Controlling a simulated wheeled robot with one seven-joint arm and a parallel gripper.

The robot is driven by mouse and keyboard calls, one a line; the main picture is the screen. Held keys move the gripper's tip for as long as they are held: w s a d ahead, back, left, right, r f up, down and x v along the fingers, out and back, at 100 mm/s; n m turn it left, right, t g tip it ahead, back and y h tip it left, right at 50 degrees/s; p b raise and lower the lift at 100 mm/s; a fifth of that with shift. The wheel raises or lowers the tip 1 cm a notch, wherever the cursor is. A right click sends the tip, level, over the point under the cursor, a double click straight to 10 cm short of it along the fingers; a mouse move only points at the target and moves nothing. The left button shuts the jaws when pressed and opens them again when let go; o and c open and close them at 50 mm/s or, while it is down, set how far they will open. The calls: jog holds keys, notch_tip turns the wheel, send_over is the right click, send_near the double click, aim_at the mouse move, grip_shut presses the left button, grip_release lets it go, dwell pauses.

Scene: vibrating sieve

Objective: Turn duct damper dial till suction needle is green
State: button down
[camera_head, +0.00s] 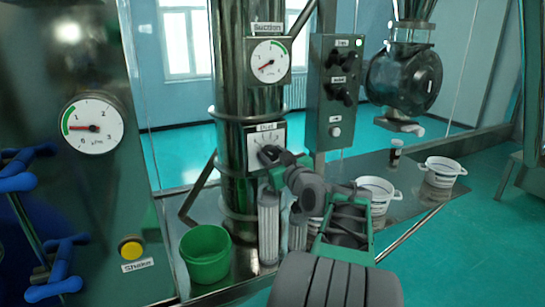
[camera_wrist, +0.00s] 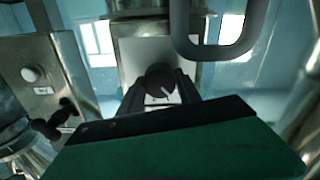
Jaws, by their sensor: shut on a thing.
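The suction gauge (camera_head: 269,62) is a round white dial on the metal duct, under a "Suction" label. Its red needle points to the lower left, and its green band lies at the upper right, apart from the needle. Below it, the duct damper dial (camera_head: 268,154) is a dark round knob on a white plate, partly hidden by my gripper (camera_head: 272,160). My gripper (camera_wrist: 160,92) is shut on the knob, with one finger at each side.
Right of the duct stands a grey control box (camera_head: 336,90) with dark knobs. A second gauge (camera_head: 93,122) and a yellow button (camera_head: 131,247) are on the left cabinet. A green bucket (camera_head: 205,254) and white tubs (camera_head: 442,171) stand low by the duct.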

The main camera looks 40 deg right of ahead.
jog(key=shift+f+m+b, duration=0.15)
jog(key=shift+m+b, duration=0.75)
jog(key=shift+m, duration=0.2)
jog(key=shift+m+b, duration=0.65)
jog(key=shift+m, duration=0.85)
jog(key=c, duration=0.8)
grip_release()
jog(key=b+v, duration=0.2)
jog(key=v, duration=0.6)
